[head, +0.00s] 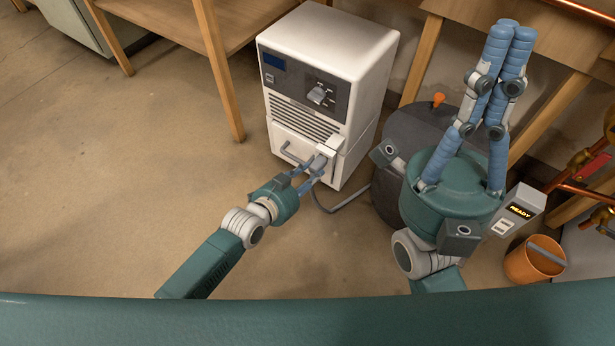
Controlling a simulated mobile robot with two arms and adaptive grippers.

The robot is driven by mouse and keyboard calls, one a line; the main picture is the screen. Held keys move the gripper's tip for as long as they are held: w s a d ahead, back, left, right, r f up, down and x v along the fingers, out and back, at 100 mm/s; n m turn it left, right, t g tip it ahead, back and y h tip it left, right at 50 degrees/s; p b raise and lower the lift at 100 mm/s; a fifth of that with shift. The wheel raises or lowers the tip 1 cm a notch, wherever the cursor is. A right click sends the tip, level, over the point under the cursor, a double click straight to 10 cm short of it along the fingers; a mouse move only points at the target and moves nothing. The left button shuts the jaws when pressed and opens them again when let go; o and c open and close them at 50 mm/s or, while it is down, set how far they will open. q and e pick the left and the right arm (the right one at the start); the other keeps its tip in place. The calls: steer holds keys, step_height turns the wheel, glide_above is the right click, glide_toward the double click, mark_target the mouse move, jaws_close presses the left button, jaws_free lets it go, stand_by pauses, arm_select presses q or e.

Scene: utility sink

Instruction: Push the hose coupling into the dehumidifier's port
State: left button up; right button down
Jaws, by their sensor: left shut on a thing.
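The white dehumidifier (342,45) stands upright on the floor, with a blue display and a dial on its front. A small pale block (329,146) juts out low at its right front, where the port seems to be. My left gripper (314,172) is shut on the grey hose coupling (319,162) right in front of that block. The fingers hide part of the coupling, so I cannot tell whether it is inside the port. A grey hose (350,200) trails down from there to the floor. My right gripper (510,30) is raised at the right, fingertips together and empty.
A dark rounded container (400,130) with an orange knob stands right of the dehumidifier, partly behind my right gripper. An orange bucket (535,260) and copper pipes with brass fittings (580,160) are at the far right. Wooden tables stand behind. The floor at left is clear.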

arm_select(q)
steer(key=shift+w+d, duration=0.1)
steer(key=o, duration=1.2)
steer(key=shift+s, duration=0.2)
steer(key=v, duration=1.1)
steer(key=shift+s+a+r, duration=0.1)
steer(key=shift+a+r, duration=0.1)
steer(key=shift+a, duration=0.1)
